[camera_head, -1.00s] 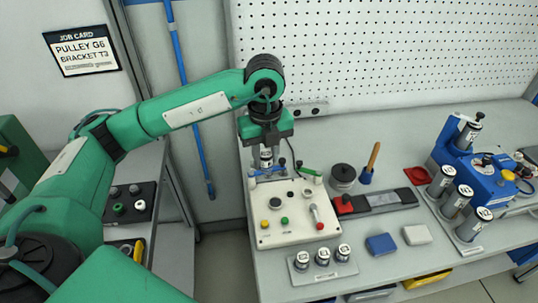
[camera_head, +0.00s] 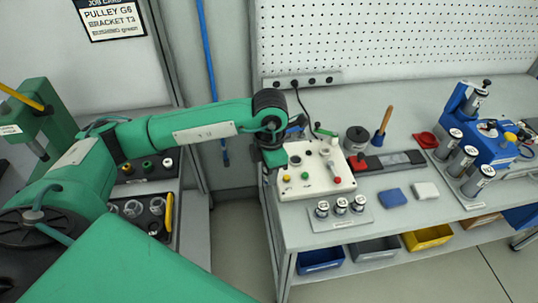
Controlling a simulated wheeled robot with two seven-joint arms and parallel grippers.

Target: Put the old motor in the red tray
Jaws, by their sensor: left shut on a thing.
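My left gripper (camera_head: 271,160) hangs at the left end of the white control box (camera_head: 322,185). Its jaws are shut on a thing. The fingers and what they hold are mostly hidden behind the green wrist, so I cannot make out the old motor there now. The small red tray (camera_head: 426,140) lies on the bench to the right, beside the blue press (camera_head: 484,137), and looks empty. Silver motor-like cylinders (camera_head: 464,160) stand in a row in front of the press. My right gripper is not in view.
Small labelled cylinders (camera_head: 341,207) stand on a plate before the box. A dark pot (camera_head: 356,138), a wooden-handled brush (camera_head: 383,127), a blue block (camera_head: 391,197) and a white block (camera_head: 425,190) are on the bench. A shelf with dark trays (camera_head: 147,167) is at left.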

